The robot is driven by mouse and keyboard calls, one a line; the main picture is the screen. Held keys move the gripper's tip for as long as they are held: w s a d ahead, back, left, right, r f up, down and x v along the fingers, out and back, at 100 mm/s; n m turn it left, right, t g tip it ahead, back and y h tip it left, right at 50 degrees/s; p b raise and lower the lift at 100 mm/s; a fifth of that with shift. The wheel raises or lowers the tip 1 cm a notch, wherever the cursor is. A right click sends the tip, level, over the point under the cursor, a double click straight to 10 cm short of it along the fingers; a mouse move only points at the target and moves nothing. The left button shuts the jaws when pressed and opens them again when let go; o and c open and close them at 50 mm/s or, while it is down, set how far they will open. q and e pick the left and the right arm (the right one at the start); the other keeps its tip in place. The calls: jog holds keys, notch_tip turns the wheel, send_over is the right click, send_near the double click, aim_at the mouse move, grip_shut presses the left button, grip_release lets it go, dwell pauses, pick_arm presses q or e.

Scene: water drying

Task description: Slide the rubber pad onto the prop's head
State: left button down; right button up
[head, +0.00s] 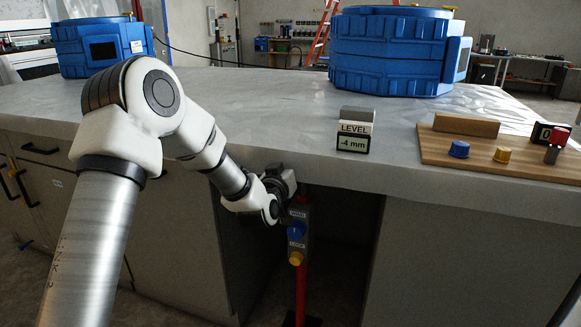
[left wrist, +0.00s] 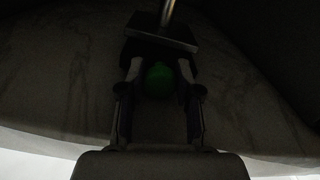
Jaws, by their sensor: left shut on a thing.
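My left gripper (head: 286,184) is under the front edge of the worktop, at the top of a red prop post (head: 301,285). In the left wrist view its two fingers (left wrist: 159,70) are closed on a dark block, which looks like the rubber pad (left wrist: 160,54). A flat dark plate (left wrist: 160,34), apparently the prop's head, lies just beyond, with a metal rod (left wrist: 168,12) leading away. The view is too dark to tell how far the pad is on the plate. A green round thing (left wrist: 159,80) shows between the fingers. My right gripper is not in view.
A control box with blue and yellow buttons (head: 297,235) is on the post. The worktop (head: 250,110) overhangs an open bay between cabinets. On it stand a level display reading -4 mm (head: 354,136), a wooden board (head: 480,152) and two blue containers (head: 392,50) (head: 103,45).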

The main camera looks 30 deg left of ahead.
pick_arm(q)
jog(key=c, duration=0.8)
grip_release()
jog(key=shift+w, duration=0.1)
jog(key=shift+o, duration=0.2)
jog(key=v, duration=1.2)
